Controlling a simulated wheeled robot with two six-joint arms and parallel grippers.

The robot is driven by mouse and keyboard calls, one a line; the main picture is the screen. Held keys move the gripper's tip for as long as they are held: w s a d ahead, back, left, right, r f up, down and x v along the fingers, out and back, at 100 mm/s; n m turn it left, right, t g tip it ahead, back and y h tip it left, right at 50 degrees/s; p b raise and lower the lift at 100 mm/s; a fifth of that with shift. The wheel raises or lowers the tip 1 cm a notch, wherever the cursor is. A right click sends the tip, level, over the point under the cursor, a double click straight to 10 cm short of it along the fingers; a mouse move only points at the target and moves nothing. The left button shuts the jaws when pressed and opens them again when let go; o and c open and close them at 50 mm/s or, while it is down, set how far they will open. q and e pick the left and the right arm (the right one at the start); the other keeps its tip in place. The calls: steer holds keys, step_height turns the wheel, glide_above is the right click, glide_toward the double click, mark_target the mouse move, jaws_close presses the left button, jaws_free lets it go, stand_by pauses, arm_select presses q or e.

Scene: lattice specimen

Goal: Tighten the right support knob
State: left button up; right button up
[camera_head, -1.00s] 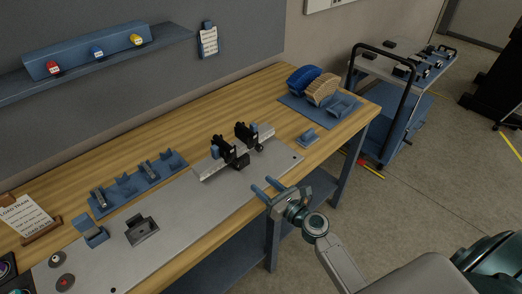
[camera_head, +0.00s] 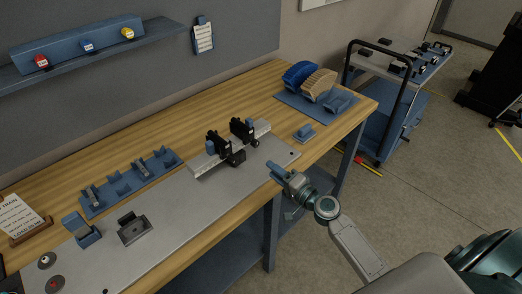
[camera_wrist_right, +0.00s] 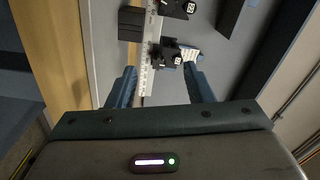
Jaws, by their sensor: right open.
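Two black supports stand on a pale metal rail (camera_head: 207,172) on the grey plate: the left support (camera_head: 214,146) and the right support (camera_head: 241,130). A small dark knob (camera_head: 254,143) shows low on the near side of the right support. My right gripper (camera_head: 273,168) is at the plate's front edge, to the right of and nearer than the supports, touching neither. In the right wrist view its two blue fingers (camera_wrist_right: 161,82) are apart with nothing gripped. Beyond them that view shows the scaled rail (camera_wrist_right: 146,75) and black support parts (camera_wrist_right: 168,52). My left gripper is out of view.
A blue rack (camera_head: 131,183) and a dark block (camera_head: 133,229) lie left of the rail. A small blue block (camera_head: 304,133) and a blue tray (camera_head: 338,107) with curved pieces are to the right.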

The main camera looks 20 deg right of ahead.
mark_target(257, 145)
steer(key=d+n, duration=0.1)
steer(key=n, duration=0.4)
steer(key=w+d+n+b, duration=0.1)
steer(key=n, duration=0.5)
steer(key=w+d+n, duration=0.1)
steer(key=d+n, duration=0.1)
steer(key=n, duration=0.4)
steer(key=shift+w+r, duration=0.1)
steer(key=shift+r, duration=0.2)
steer(key=p+x, duration=0.3)
steer(key=x, duration=0.5)
steer(key=shift+w+a+p, duration=0.2)
steer(key=shift+w+p, duration=0.05)
steer(key=shift+p, duration=0.15)
steer(key=shift+x, duration=0.8)
steer(key=shift+f, duration=0.15)
steer(key=c, duration=1)
